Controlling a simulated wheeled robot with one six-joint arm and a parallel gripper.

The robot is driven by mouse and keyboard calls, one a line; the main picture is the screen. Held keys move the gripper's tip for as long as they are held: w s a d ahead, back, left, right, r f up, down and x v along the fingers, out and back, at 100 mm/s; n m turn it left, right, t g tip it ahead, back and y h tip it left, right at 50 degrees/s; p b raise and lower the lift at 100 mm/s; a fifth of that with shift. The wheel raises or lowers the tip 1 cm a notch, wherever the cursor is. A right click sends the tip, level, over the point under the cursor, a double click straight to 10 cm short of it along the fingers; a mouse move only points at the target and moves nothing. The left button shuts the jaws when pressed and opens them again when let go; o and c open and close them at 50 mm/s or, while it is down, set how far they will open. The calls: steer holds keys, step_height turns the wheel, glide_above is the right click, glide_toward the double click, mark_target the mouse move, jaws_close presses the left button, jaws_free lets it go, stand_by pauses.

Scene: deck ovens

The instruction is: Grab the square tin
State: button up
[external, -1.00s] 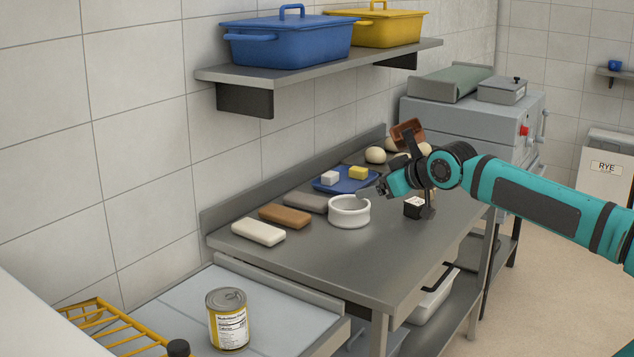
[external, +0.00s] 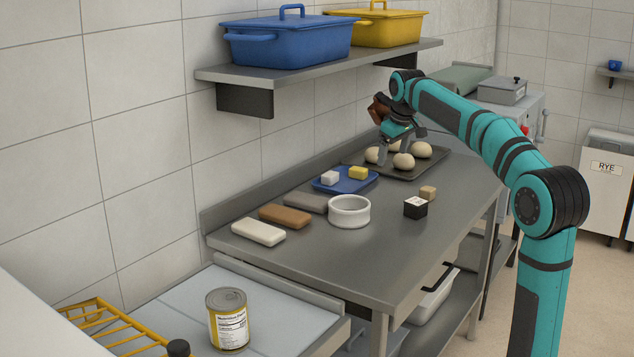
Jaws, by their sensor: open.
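No thing is plainly marked as the square tin. A small black box with a white top (external: 415,207) stands on the steel table, right of the white round bowl, and is the closest square shape there. A lidded grey rectangular container (external: 502,90) sits on the oven unit at the back. My gripper (external: 397,148) is open and points down above the table, near the tray of dough balls, behind and above the black box.
A dark tray (external: 447,167) holds several dough balls. A small tan block (external: 428,193) is behind the black box. A white bowl (external: 349,212), a blue tray (external: 345,188) and several bars lie left. A wall shelf (external: 300,68) overhangs the back. The table's front is clear.

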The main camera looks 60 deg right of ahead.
mark_target(416, 201)
steer(key=s+d+f+g+y, duration=0.2)
steer(key=d+f+g, duration=0.15)
steer(key=d, duration=1.05)
steer(key=shift+t, duration=0.25)
step_height(416, 201, down, 13)
steer(key=shift+w+r, duration=0.15)
steer(key=shift+s+d+f, duration=0.1)
steer(key=shift+f, duration=1.2)
steer(key=shift+s+f, duration=0.1)
steer(key=shift+f, duration=1.2)
steer(key=shift+c, duration=0.2)
steer(key=c, duration=1.1)
steer(key=shift+r, duration=0.1)
steer(key=shift+c, duration=0.2)
